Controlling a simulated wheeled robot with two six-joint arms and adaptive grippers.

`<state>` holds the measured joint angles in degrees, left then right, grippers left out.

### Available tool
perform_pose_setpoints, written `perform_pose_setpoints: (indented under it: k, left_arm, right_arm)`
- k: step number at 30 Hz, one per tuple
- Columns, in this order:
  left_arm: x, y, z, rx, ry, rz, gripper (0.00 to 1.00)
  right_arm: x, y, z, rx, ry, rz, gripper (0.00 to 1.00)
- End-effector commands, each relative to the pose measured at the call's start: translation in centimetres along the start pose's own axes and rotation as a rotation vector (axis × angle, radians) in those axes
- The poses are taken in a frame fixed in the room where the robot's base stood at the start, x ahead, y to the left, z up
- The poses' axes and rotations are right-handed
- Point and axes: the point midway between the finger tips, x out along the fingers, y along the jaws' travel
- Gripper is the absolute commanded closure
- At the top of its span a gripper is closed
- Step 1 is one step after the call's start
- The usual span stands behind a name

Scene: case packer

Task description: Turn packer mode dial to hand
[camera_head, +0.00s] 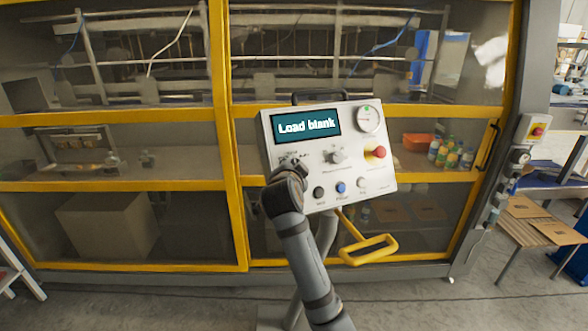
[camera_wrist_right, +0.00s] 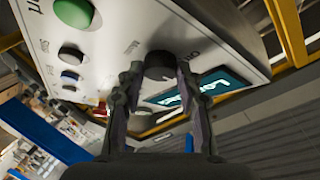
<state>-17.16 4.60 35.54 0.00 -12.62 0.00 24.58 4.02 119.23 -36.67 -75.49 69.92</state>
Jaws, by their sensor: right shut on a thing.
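The control panel (camera_head: 275,150) is a tilted white box with a teal screen (camera_head: 306,126) reading "Load blank". My right gripper (camera_head: 292,164) reaches up to the panel's left part, below the screen. In the right wrist view its two fingers (camera_wrist_right: 160,78) are closed on either side of a round black dial (camera_wrist_right: 159,62). In the head view this dial is mostly hidden by the gripper, and its printed marks are too small to read. Which way the dial points cannot be told. My left gripper is not in view.
The yellow-framed machine stands behind.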

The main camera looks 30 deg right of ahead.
Motion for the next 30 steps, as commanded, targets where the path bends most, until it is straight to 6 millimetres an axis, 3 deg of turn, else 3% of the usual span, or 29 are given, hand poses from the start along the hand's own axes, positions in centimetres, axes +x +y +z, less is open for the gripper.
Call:
perform_pose_setpoints:
  k: [7,8,12,22,30]
  left_arm:
    - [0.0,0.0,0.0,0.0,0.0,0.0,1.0]
    - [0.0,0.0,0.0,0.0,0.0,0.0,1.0]
    - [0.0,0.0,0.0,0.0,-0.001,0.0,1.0]
    - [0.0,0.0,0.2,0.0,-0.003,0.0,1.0]
    - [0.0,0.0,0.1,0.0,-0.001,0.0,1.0]
  right_arm:
    - [0.0,0.0,0.1,-0.001,-0.001,0.001,0.96]
    - [0.0,0.0,0.1,-0.001,-0.001,0.001,0.6]
    - [0.0,0.0,0.0,-0.001,-0.001,0.0,0.41]
    - [-0.1,-0.3,-0.2,0.0,0.001,-0.001,0.41]
    - [-1.2,-4.0,-3.9,0.005,0.003,-0.005,0.41]
